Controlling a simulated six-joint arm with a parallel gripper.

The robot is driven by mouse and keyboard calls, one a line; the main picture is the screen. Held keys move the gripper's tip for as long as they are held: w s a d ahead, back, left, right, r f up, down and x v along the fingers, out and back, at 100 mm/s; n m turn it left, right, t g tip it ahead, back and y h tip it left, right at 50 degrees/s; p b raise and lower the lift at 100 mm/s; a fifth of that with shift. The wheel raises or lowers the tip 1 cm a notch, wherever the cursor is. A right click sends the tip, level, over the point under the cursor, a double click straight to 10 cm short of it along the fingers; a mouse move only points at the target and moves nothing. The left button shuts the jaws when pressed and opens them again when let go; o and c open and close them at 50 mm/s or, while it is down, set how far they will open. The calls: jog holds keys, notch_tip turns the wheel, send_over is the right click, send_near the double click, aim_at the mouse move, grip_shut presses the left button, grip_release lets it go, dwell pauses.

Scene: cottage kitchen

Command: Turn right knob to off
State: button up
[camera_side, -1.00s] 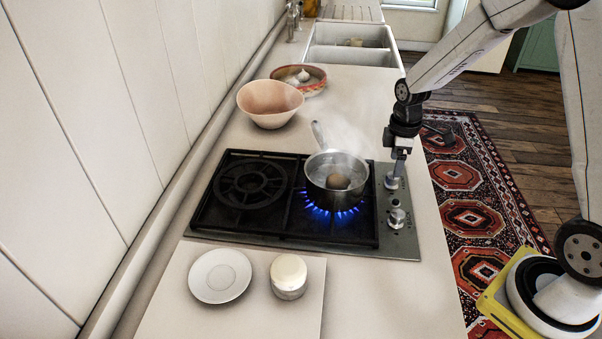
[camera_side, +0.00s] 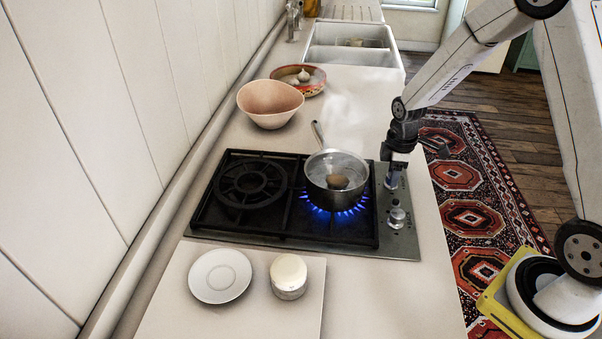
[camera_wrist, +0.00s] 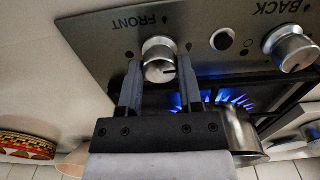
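Two silver knobs sit on the stove's steel control strip. In the side view my gripper (camera_side: 394,172) is low over the farther knob (camera_side: 391,183). In the wrist view this knob (camera_wrist: 159,62), marked FRONT, lies between my gripper's two fingertips (camera_wrist: 159,68), one on each side. The fingers look very close to its sides; I cannot tell whether they press on it. The nearer knob (camera_side: 397,216) stands free; it shows in the wrist view beside the word BACK (camera_wrist: 290,48). Blue flames (camera_side: 334,208) burn under the pot (camera_side: 335,184).
The pot holds water and a brown egg-like thing; its handle points to the back. A bowl (camera_side: 269,103) and a patterned dish (camera_side: 310,84) stand behind the stove. A plate (camera_side: 220,276) and a lidded jar (camera_side: 288,276) are in front. The counter right of the stove is clear.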

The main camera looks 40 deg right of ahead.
grip_shut()
jog(key=shift+m, duration=0.4)
jog(key=m, duration=0.8)
jog(key=shift+m, duration=0.4)
jog(key=m, duration=0.8)
jog(key=shift+m, duration=0.4)
